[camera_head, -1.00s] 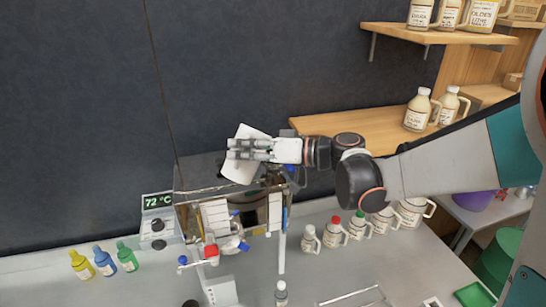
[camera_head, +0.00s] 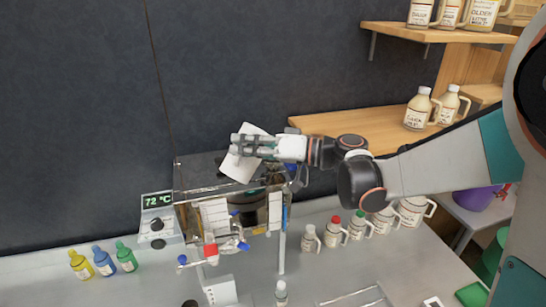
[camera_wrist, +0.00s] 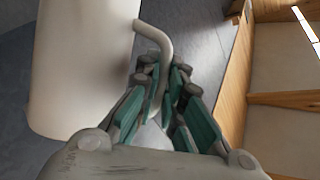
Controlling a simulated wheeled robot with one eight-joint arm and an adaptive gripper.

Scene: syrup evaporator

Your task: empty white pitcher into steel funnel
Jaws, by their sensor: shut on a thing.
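The white pitcher (camera_head: 245,168) is tilted in the head view, above the steel evaporator. My gripper (camera_head: 243,147) is shut on its handle (camera_wrist: 155,38), which runs between the green finger pads (camera_wrist: 163,95) in the wrist view. The pitcher's pale body (camera_wrist: 80,70) fills the left of the wrist view. Its mouth and contents are hidden, and I see no stream from it. I cannot make out the steel funnel for certain; the pitcher and my gripper cover part of the evaporator's top.
The steel evaporator (camera_head: 190,190) stands below, with a 72 °C display (camera_head: 157,201) to its left. Several small bottles stand on the bench on both sides. A wooden shelf (camera_head: 375,130) is behind my arm. The bench front left is clear.

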